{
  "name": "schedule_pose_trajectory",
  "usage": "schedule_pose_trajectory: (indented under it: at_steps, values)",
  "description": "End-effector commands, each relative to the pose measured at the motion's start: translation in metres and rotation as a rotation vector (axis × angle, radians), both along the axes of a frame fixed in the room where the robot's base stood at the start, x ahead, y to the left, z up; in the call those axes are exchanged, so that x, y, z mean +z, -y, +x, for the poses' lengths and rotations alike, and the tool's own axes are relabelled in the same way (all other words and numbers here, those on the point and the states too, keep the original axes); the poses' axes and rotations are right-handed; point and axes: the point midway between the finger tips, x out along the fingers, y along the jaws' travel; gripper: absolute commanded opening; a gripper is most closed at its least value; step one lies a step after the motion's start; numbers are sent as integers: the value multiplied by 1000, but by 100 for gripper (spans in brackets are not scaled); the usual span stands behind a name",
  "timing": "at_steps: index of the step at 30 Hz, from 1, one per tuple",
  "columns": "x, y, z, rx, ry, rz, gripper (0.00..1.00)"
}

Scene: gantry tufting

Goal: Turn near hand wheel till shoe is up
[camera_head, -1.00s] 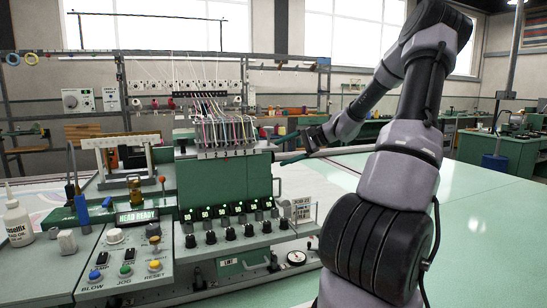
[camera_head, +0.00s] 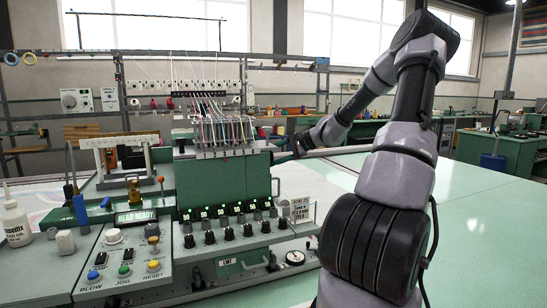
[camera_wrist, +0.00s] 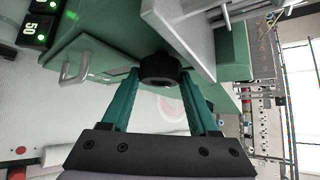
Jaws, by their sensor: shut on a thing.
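In the wrist view a black round hand wheel (camera_wrist: 159,69) sits under the grey metal edge of the machine head. My gripper (camera_wrist: 161,76) has its two teal fingers on either side of this wheel and is shut on it, with the tips against its rim. In the head view my gripper's dark wrist end is at the right side of the green tufting head (camera_head: 235,180). The wheel is hidden there, and the finger ends are too small to make out. I cannot pick out the shoe in either view.
A control panel (camera_head: 118,262) with coloured buttons and a "HEAD READY" display (camera_head: 135,216) stands at the left. Black knobs with green readouts line the machine's front. A white bottle (camera_head: 16,222) stands far left. The pale green table (camera_head: 480,220) at right is clear.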

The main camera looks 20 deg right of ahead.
Motion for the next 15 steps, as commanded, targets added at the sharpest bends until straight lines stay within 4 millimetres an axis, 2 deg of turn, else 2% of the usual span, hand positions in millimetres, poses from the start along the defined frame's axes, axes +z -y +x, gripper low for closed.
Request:
schedule_pose_trajectory:
  at_steps: [8,15]
  values:
    - [1,-1,1,4,-74,-6,5]
    - [2,-1,3,3,-248,-6,5]
